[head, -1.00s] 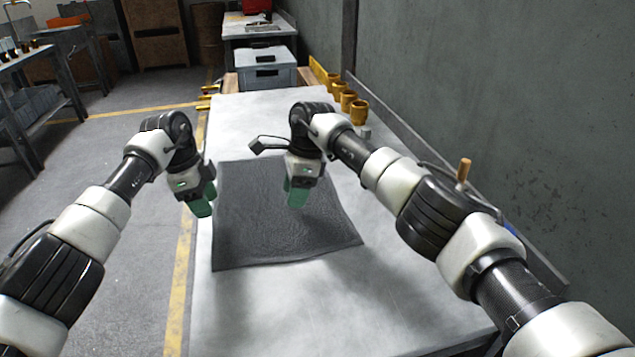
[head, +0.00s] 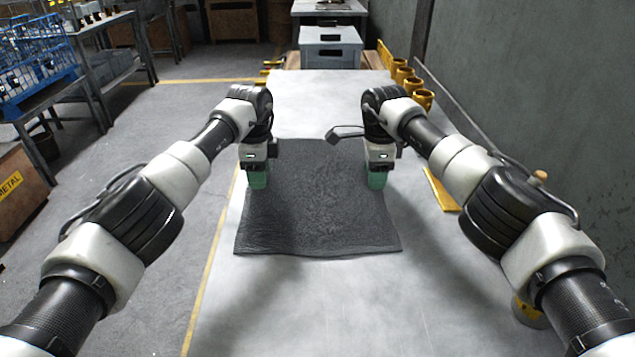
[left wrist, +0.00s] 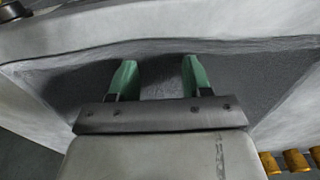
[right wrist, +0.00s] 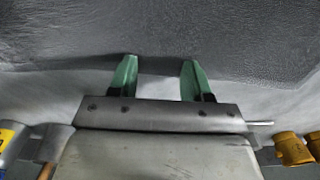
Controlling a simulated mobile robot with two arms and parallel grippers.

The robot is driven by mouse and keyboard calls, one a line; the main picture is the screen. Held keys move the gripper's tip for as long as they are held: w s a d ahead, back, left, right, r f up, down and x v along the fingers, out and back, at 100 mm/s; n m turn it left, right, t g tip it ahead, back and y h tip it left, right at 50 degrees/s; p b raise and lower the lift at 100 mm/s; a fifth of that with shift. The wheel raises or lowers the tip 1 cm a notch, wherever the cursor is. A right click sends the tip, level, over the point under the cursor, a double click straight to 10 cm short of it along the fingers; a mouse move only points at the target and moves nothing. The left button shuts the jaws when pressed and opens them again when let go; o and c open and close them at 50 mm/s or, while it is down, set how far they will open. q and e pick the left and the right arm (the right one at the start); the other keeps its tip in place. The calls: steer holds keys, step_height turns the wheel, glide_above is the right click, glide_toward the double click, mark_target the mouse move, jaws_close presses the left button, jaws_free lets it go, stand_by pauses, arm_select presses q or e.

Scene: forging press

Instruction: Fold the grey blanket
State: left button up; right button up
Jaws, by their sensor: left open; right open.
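The grey blanket (head: 315,215) lies spread flat and dark on the pale table, its near edge slightly wavy. My left gripper (head: 257,181) is open with green fingers pointing down at the blanket's left edge. In the left wrist view its fingers (left wrist: 157,78) are apart with blanket (left wrist: 255,75) beyond them. My right gripper (head: 377,181) is open at the right edge, fingers down. In the right wrist view its fingers (right wrist: 160,78) are apart near the blanket's edge (right wrist: 225,45). Nothing is seen gripped. I cannot tell whether the fingertips touch the cloth.
The table (head: 300,310) is bare in front of the blanket. Several yellow cups (head: 412,90) line its right side, near the wall (head: 530,90). A yellow flat piece (head: 440,192) lies at the right edge. A grey crate (head: 331,50) stands beyond the far end.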

arm_select(q)
steer(key=shift+f, duration=0.15)
arm_select(e)
steer(key=shift+f, duration=0.15)
arm_select(q)
steer(key=shift+f, duration=0.1)
arm_select(e)
steer(key=shift+f, duration=0.1)
arm_select(q)
steer(key=shift+s+f, duration=0.1)
arm_select(e)
steer(key=shift+s, duration=0.1)
arm_select(q)
steer(key=shift+c, duration=0.5)
arm_select(e)
steer(key=shift+c, duration=0.5)
arm_select(q)
jaws_close()
arm_select(e)
jaws_close()
